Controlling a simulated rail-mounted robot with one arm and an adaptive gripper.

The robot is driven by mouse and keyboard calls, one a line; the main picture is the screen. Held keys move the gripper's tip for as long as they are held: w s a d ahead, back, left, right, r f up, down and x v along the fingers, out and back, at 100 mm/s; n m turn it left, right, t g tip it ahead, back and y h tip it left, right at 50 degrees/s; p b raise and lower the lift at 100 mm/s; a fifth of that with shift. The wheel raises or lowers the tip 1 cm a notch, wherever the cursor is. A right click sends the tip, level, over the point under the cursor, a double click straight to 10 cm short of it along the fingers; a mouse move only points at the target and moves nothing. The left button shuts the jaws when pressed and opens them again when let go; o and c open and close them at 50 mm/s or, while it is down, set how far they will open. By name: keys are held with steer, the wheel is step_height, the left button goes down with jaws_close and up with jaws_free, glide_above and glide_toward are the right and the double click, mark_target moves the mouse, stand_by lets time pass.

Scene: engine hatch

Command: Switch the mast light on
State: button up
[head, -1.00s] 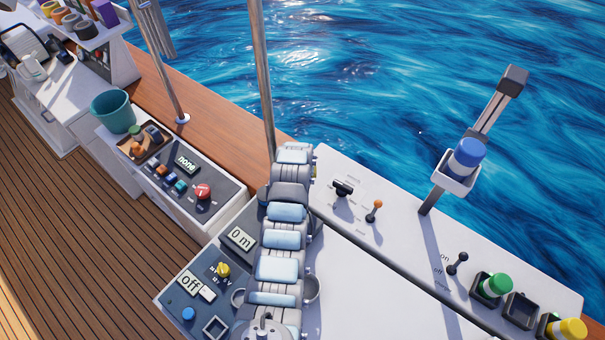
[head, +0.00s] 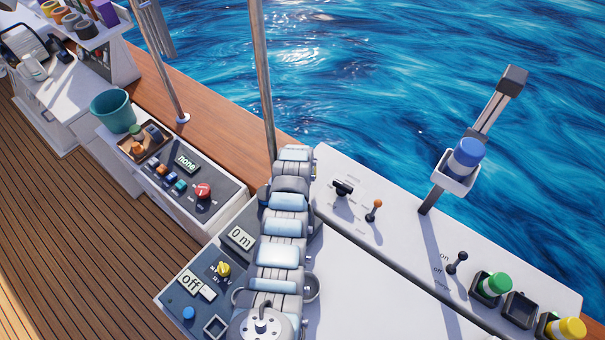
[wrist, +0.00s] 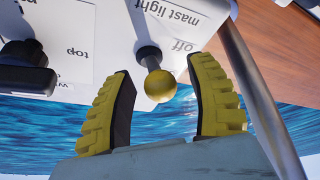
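The mast light switch is a dark lever with a yellow ball knob (wrist: 161,86), upside down in the wrist view. It rises from a white panel (wrist: 115,35) marked "mast light" and "off"; no "on" mark shows. My gripper (wrist: 160,66) is open, with its two yellow, black-padded fingers on either side of the knob. Gaps show between the knob and both fingers, so neither touches it. In the head view my arm hides the lever and most of the gripper.
A black handle (wrist: 25,65) near a "top" label stands left of the knob in the wrist view. A metal pole (wrist: 255,90) rises close by on the right. The head view shows an orange-tipped lever (head: 377,204) and an on/off lever (head: 457,262) farther right.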

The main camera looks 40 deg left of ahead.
jaws_close()
steer(key=shift+w, duration=0.1)
